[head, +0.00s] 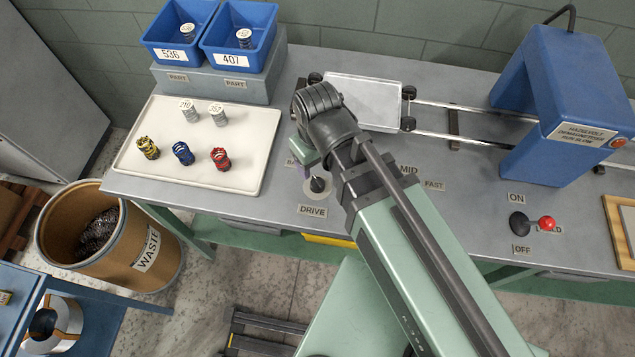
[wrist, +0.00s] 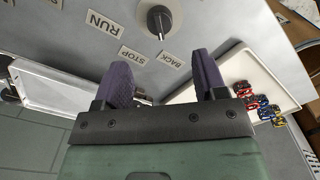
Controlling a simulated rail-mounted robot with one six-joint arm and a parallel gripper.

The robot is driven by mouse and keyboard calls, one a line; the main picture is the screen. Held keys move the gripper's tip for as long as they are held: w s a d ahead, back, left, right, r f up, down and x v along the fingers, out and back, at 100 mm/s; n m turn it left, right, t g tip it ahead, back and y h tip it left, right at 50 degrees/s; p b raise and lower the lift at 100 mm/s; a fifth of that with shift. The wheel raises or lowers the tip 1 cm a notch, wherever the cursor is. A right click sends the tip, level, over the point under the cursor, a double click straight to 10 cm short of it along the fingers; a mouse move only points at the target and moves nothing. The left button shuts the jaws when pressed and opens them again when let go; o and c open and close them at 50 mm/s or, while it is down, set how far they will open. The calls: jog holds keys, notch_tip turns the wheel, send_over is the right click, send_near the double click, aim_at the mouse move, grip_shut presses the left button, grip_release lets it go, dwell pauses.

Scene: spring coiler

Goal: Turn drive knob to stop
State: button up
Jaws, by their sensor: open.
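The drive knob (head: 317,185) is a dark knob on a pale round plate above the DRIVE label (head: 312,211). In the wrist view the knob (wrist: 159,19) is at the top, near the RUN (wrist: 104,24), STOP (wrist: 132,55) and BACK (wrist: 172,62) labels. Its narrow end appears to point down in that view, between STOP and BACK, closer to BACK. My gripper (wrist: 161,63) has its two purple fingers apart with nothing between them. The fingers are apart from the knob. In the head view my arm hides most of the gripper and some labels.
A cream tray (head: 255,185) with several springs lies left of the knob. A grey sliding plate (head: 365,98) on rails is behind my arm. A blue demagnetizer (head: 560,95) and a red-tipped lever (head: 546,223) are at right. A waste drum (head: 170,262) stands at left.

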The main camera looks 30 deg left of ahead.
aim_at(318, 181)
notch_tip(318, 181, down, 10)
jog(key=b, duration=0.8)
jog(key=shift+r, duration=0.25)
jog(key=c, duration=0.9)
jog(key=shift+m, duration=0.4)
jog(key=m, duration=0.3)
jog(key=shift+m, duration=2.5)
